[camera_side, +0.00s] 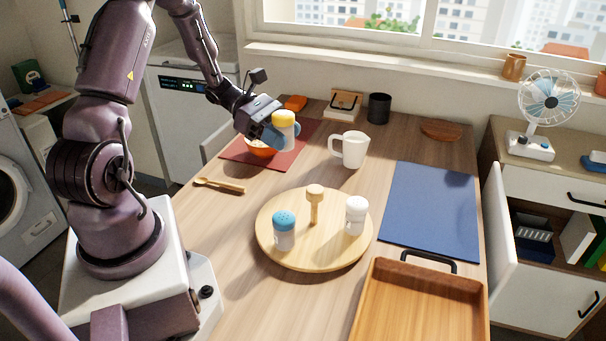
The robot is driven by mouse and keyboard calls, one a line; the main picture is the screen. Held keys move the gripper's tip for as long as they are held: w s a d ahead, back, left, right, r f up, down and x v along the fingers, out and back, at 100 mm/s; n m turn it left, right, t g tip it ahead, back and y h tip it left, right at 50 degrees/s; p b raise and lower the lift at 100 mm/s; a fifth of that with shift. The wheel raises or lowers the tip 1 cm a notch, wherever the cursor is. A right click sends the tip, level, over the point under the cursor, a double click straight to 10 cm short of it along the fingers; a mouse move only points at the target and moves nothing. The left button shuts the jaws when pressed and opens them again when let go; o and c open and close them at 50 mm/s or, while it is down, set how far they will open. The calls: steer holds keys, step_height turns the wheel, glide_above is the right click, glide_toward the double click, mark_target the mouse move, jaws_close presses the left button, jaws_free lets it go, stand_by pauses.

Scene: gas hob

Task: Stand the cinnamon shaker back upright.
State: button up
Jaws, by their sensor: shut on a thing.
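My gripper (277,134) is shut on a yellow-capped white shaker (284,118) at the back left of the table. A blue-capped shaker (284,232) and an all-white shaker (355,216) stand upright on the round wooden turntable (318,257). No label is readable, so which shaker is the cinnamon one cannot be read.
The turntable has a wooden centre knob (315,200). A white mug (350,149) stands right of the red mat (236,153); a wooden spoon (219,185) lies left. A blue mat (430,205) is bare. A wooden tray (419,312) fills the front right. A black cup (379,107) stands behind.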

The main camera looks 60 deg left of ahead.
steer(key=s+d+f, duration=0.2)
steer(key=s+d, duration=0.3)
steer(key=s, duration=0.3)
glide_above(303, 197)
steer(key=shift+m+g, duration=0.3)
steer(key=shift+m, duration=0.1)
steer(key=f, duration=0.9)
steer(key=shift+s+d, duration=0.2)
steer(key=shift+s, duration=0.15)
steer(key=shift+w+a+f, duration=0.1)
steer(key=shift+w+f, duration=0.05)
steer(key=shift+f, duration=0.15)
steer(key=shift+w+f, duration=0.15)
steer(key=shift+f, duration=1.55)
steer(key=shift+f, duration=0.15)
steer(key=o, duration=0.9)
steer(key=shift+o, duration=0.2)
